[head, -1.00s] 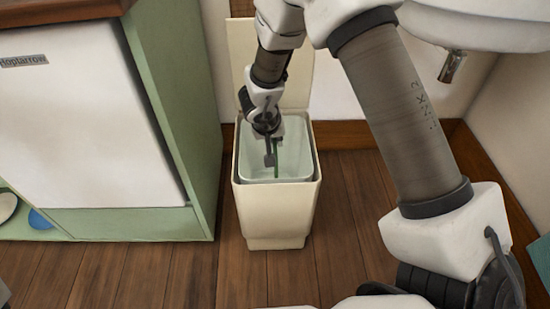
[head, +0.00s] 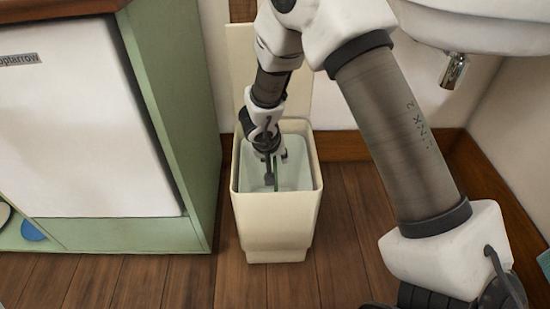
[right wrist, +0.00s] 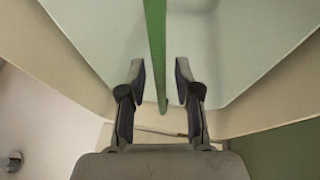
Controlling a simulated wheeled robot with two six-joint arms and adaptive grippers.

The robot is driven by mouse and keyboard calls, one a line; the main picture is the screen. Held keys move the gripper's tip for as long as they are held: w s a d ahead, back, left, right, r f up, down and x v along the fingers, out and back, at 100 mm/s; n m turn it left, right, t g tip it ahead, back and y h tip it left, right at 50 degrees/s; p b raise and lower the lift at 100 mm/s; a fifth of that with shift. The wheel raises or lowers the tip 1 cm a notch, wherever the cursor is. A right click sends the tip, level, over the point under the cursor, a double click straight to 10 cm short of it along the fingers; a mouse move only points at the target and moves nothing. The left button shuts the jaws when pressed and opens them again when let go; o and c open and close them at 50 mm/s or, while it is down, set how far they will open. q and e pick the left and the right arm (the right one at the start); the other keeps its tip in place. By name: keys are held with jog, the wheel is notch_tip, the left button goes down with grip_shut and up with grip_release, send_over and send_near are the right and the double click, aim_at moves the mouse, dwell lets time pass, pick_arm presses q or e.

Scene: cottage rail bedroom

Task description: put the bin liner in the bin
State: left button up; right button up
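The cream bin (head: 275,228) stands on the floor with its lid (head: 298,90) raised behind it. The pale mint bin liner (head: 297,172), a rigid inner bucket, is inside the bin; its bottom is not clear. A thin green bar (head: 275,172), seemingly its handle, crosses the liner and also shows in the right wrist view (right wrist: 156,50). My right gripper (head: 272,178) points down into the bin. In the right wrist view my right gripper (right wrist: 160,82) is open, one finger on each side of the green bar with gaps between. My left gripper is out of view.
A green cabinet (head: 165,120) with a white door (head: 85,130) stands close on the bin's left. A white basin (head: 490,25) with a metal fitting (head: 453,70) overhangs at the right. The wall is close behind; wooden floor (head: 345,220) is clear right of the bin.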

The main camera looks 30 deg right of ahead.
jog(key=p+v, duration=0.9)
jog(key=v, duration=0.3)
